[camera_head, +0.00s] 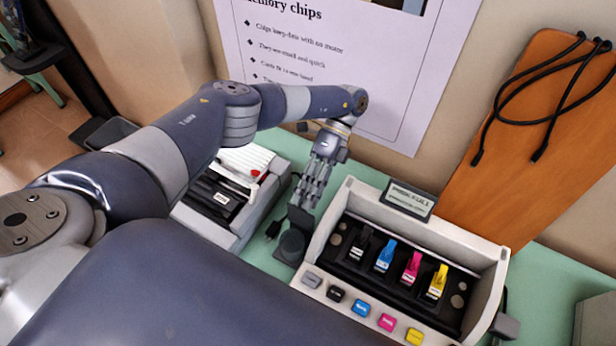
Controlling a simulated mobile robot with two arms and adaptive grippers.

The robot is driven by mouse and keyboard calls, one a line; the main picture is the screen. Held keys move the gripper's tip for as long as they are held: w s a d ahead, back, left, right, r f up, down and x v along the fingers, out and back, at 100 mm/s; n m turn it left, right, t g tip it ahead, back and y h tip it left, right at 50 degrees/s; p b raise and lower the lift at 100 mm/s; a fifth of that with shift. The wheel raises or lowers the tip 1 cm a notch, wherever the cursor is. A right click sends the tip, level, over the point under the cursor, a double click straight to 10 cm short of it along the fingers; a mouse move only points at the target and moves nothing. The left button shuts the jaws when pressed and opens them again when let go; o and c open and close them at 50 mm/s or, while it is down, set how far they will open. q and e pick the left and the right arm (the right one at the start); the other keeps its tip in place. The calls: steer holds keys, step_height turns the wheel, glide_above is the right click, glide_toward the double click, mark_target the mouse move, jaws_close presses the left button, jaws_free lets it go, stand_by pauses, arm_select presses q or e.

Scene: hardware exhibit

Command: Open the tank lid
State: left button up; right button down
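An ink tank box (340,205) with a pale frame stands on the green table, its dark inside showing. Inside stand a black tank (357,250), a blue tank (385,257), a magenta tank (411,269) and a yellow tank (437,283), with upright tabs. I cannot tell which part is the tank lid. My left gripper (308,198) points down just left of the box's back left corner, above a dark post with a round base (291,246). Its fingers look close together; whether they touch is unclear. My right gripper is out of view.
A white and black printer-like device (222,200) with a red button stands left of the box. A small sign (409,199) rises at the box's back edge. Coloured buttons (361,309) line its front. A poster (350,60) and an orange board (540,140) are behind.

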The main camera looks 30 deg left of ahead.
arm_select(q)
step_height(320, 180, up, 8)
steer(key=shift+r, duration=0.15)
steer(key=shift+s, duration=0.1)
stand_by(0.5)
